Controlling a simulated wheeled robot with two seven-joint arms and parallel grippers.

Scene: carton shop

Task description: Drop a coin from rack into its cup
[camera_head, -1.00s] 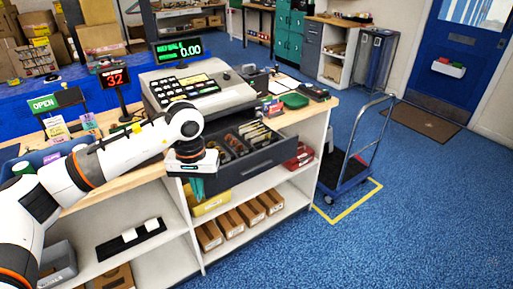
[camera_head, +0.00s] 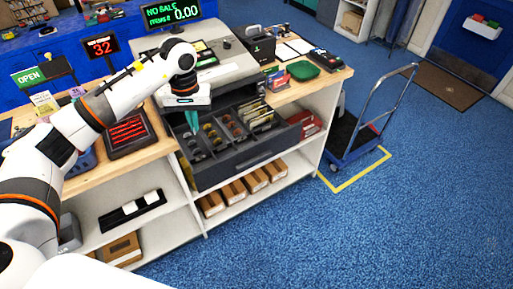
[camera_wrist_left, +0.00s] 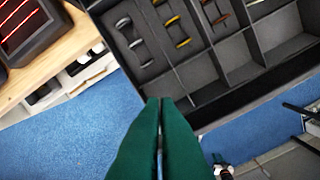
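The open cash drawer (camera_head: 250,155) sticks out of the counter below the register. In the left wrist view, silver coins (camera_wrist_left: 130,32), gold coins (camera_wrist_left: 177,31) and copper coins (camera_wrist_left: 218,12) stand on edge in dark racks. My left gripper (camera_head: 193,122) is over the left end of the drawer, pointing down. Its green fingers (camera_wrist_left: 165,103) meet closely in the wrist view, and no coin shows between them. They cover part of the drawer's near edge. My right gripper is not in view.
The register (camera_head: 210,65) stands behind the drawer. A dark tray with red lines (camera_head: 127,132) lies on the counter to the left. A green pouch (camera_head: 303,70) lies to the right. A hand cart (camera_head: 355,130) stands on the floor right of the counter.

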